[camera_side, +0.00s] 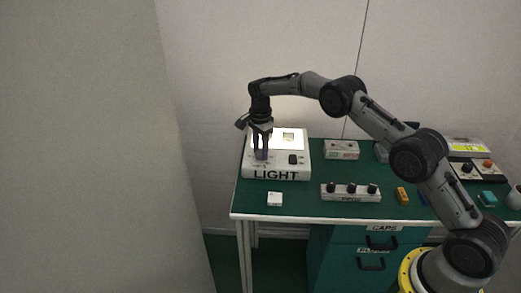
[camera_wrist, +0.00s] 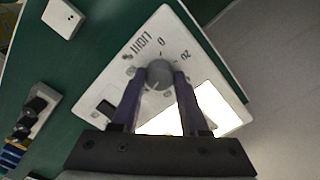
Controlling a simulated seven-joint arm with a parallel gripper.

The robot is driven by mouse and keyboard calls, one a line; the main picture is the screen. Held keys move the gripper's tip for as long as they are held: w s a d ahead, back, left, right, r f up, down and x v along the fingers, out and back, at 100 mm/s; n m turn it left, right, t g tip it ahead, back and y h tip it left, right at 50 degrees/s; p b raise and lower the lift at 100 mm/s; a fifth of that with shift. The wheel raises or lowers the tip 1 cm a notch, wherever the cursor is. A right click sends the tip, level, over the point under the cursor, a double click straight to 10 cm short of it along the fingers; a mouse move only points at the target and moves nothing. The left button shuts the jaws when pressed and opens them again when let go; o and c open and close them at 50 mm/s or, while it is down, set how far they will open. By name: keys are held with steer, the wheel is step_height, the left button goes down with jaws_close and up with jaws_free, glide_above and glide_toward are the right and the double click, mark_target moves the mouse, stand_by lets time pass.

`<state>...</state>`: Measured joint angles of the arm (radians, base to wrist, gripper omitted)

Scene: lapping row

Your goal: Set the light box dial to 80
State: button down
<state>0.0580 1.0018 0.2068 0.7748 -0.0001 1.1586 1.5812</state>
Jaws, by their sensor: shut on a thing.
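The light box (camera_side: 303,172) is a white unit labelled LIGHT at the left part of the green table, with its bright panel lit. In the wrist view its white face (camera_wrist: 195,50) shows a round grey dial (camera_wrist: 159,73) with numbers printed around it; 0 and 20 are legible. My gripper (camera_wrist: 157,80) has its two purple-grey fingers on either side of the dial, shut on it. In the side view my gripper (camera_side: 261,155) points down over the front left of the light box and hides the dial. The exact dial setting cannot be read.
A small white block (camera_side: 275,199) lies in front of the light box. A white unit with several black knobs (camera_side: 350,197) stands to its right, with a yellow item (camera_side: 402,195) beyond. A white box (camera_side: 341,150) stands behind. Green table surface (camera_side: 300,205) is free between them.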

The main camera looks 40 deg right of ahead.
mark_target(260, 152)
steer(key=shift+c, duration=2.1)
jaws_free()
step_height(260, 152, up, 14)
